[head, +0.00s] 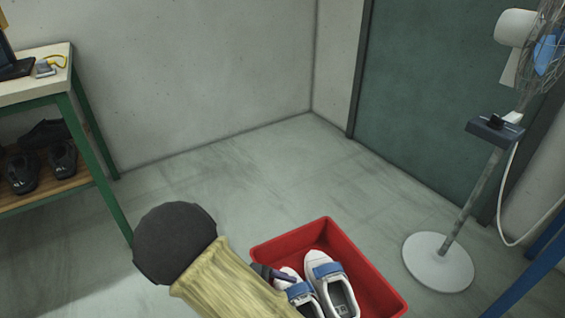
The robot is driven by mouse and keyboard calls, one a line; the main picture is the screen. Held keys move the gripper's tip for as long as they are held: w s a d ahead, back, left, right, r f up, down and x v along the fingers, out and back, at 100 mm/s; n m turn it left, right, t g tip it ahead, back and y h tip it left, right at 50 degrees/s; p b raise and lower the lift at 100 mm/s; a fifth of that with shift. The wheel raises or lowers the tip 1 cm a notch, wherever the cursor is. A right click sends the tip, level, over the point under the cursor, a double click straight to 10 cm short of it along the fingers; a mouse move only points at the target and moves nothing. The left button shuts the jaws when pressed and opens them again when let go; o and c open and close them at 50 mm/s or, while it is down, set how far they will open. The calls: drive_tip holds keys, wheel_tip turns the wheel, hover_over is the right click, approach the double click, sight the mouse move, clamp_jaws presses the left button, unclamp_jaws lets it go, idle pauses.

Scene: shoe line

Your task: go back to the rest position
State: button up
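My arm reaches in from the bottom, with a dark round joint and a tan link hiding what lies behind it. A small dark part that looks like the tip of my gripper (270,272) shows past the link, at the left side of a red crate (375,262). Its fingers are mostly hidden, so I cannot tell whether they are open or shut, or whether they touch a shoe. Two white shoes with blue straps, a left one (297,292) and a right one (331,284), are in the crate. The left shoe is partly covered by my arm.
A green-framed bench (85,120) stands at the left, with dark shoes (62,160) on its lower shelf. A standing fan (440,262) is at the right, before a green door (430,110). The floor behind the crate is clear. A blue post (530,275) is at lower right.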

drive_tip(key=d+r+m+t+y+p, duration=0.3)
drive_tip(key=d+r+m+y+p, duration=0.4)
drive_tip(key=d+r+m+y, duration=0.8)
wheel_tip(320, 180, up, 42)
drive_tip(key=m+h+p, duration=0.1)
drive_tip(key=h+p, duration=0.1)
drive_tip(key=p, duration=3.5)
drive_tip(key=shift+s+f+h+p, duration=0.15)
drive_tip(key=shift+s+h+p, duration=0.15)
drive_tip(key=shift+c, duration=0.2)
